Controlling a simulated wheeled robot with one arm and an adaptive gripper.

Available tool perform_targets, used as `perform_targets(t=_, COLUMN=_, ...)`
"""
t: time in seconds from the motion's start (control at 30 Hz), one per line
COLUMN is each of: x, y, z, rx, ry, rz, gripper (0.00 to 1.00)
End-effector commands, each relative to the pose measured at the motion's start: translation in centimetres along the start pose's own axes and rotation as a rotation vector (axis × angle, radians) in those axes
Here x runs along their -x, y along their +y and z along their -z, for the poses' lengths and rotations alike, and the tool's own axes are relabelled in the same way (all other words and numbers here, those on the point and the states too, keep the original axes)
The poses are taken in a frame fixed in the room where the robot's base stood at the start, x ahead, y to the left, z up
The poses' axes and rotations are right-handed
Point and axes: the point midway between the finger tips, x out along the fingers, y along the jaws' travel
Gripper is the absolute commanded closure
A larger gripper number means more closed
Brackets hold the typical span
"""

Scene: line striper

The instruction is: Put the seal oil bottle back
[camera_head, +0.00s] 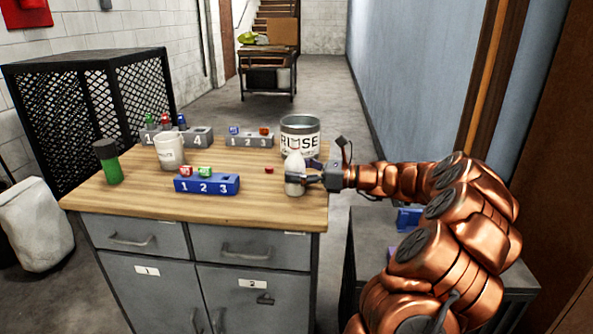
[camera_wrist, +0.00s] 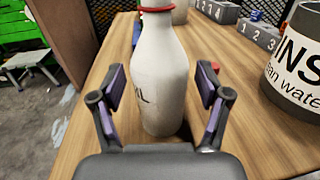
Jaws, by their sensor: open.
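The seal oil bottle (camera_head: 294,174) is white and stands upright near the right front of the wooden workbench top (camera_head: 140,200). In the wrist view the bottle (camera_wrist: 160,65) has a red ring at its neck and partly visible lettering ending in "L". My gripper (camera_head: 308,178) is open and reaches in from the right at the bottle's height. In the wrist view the fingers of my gripper (camera_wrist: 162,88) stand on either side of the bottle, with a small gap visible on each side.
A grey "RINSE" can (camera_head: 300,137) stands just behind the bottle. A small red piece (camera_head: 269,170) lies nearby.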

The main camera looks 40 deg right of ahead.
Motion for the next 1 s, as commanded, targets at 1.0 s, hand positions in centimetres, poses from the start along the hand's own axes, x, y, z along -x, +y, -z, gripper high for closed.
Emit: perform_targets(t=1.0, x=11.9, y=0.0, z=-0.3, rx=-0.001, ry=0.000, rz=0.000, gripper=0.24)
